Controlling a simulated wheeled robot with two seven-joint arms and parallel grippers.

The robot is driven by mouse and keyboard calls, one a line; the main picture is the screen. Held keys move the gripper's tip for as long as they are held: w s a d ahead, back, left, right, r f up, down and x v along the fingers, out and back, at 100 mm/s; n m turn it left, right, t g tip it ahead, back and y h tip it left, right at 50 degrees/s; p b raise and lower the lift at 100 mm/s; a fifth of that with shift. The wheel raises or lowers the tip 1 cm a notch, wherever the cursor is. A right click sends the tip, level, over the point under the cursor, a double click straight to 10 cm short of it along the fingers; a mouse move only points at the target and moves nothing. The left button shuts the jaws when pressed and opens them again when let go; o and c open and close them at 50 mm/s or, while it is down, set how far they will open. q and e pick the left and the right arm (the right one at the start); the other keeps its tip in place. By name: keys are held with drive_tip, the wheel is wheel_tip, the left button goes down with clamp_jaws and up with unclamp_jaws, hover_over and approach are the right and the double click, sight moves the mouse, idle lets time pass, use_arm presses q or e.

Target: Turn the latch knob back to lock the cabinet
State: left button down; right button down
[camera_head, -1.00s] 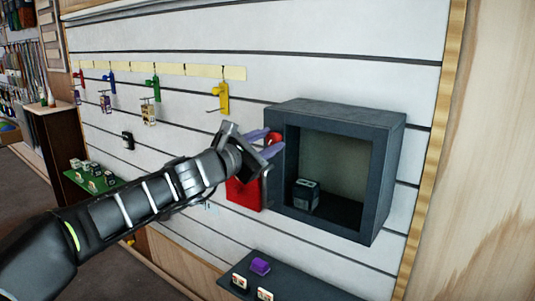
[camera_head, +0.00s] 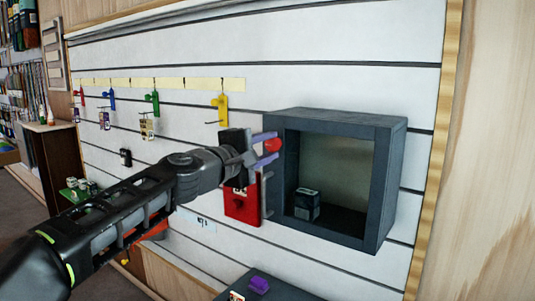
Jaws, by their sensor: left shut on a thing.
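The dark grey cabinet (camera_head: 384,190) is fixed to the slatted wall, and its inside shows through the front. A small dark block (camera_head: 307,204) with a light top stands inside it. The round red latch knob (camera_head: 272,145) is at the cabinet's left edge, near its upper part. My left gripper (camera_head: 274,148) is shut on the knob, with one purple finger above it and one below. The fingers hide part of the knob, and its turn angle cannot be read. My right gripper is not in view.
A red holder (camera_head: 242,210) hangs just below my left gripper. A yellow hook (camera_head: 221,108) and other coloured hooks hang to the left. A dark shelf with a purple item (camera_head: 259,284) lies below the cabinet. Bare wood wall (camera_head: 485,150) is at the right.

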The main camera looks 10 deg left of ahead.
use_arm(q)
drive_tip(key=shift+m, duration=0.6)
drive_tip(key=c, duration=1)
unclamp_jaws()
drive_tip(key=shift+c, duration=0.2)
drive_tip(key=shift+s+a+b, duration=0.2)
drive_tip(key=shift+s+b, duration=0.25)
drive_tip(key=shift+s, duration=0.05)
drive_tip(key=b+v, duration=0.1)
drive_tip(key=v, duration=0.5)
drive_tip(key=shift+s, duration=0.35)
